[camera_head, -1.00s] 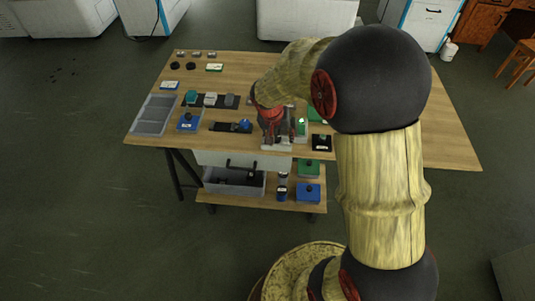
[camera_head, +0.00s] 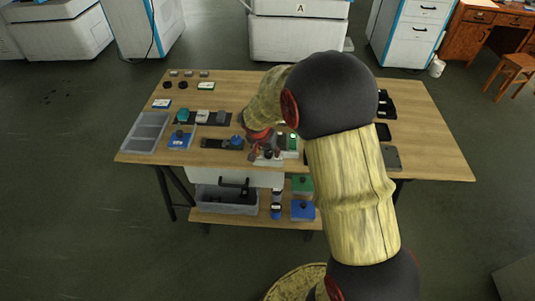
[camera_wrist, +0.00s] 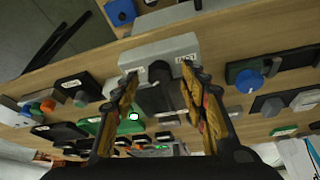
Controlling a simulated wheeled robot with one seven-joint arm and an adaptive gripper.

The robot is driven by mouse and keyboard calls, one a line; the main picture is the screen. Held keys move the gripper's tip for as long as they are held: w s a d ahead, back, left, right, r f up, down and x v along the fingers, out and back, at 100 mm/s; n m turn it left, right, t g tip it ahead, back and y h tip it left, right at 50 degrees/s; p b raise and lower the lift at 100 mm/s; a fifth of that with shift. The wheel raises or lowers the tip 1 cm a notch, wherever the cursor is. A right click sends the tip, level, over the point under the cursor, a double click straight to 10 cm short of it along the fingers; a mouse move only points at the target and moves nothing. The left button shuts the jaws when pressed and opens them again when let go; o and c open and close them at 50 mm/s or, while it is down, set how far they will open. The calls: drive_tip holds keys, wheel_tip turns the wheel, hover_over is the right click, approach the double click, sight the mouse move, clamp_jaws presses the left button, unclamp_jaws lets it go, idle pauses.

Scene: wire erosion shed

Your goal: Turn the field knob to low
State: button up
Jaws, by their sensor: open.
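A light grey box (camera_wrist: 150,55) with two small white labels carries a dark knob (camera_wrist: 155,97) in the wrist view. The label text is too small to read, so I cannot tell where the knob points. My gripper (camera_wrist: 155,85) is open, one finger on each side of the knob. I cannot tell whether either finger touches it. In the head view my gripper (camera_head: 263,148) is over the grey box (camera_head: 268,160) near the table's front edge, and my arm hides part of that area.
A green box (camera_wrist: 95,127) with a lit button sits beside the grey box. A blue knob (camera_wrist: 249,81) on a dark base stands on the other side. The wooden table (camera_head: 435,140) has bare room at right. A grey tray (camera_head: 147,132) is at left.

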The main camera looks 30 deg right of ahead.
drive_tip(key=shift+w+d+f, duration=0.1)
drive_tip(key=shift+f, duration=0.25)
drive_tip(key=shift+c, duration=0.4)
clamp_jaws()
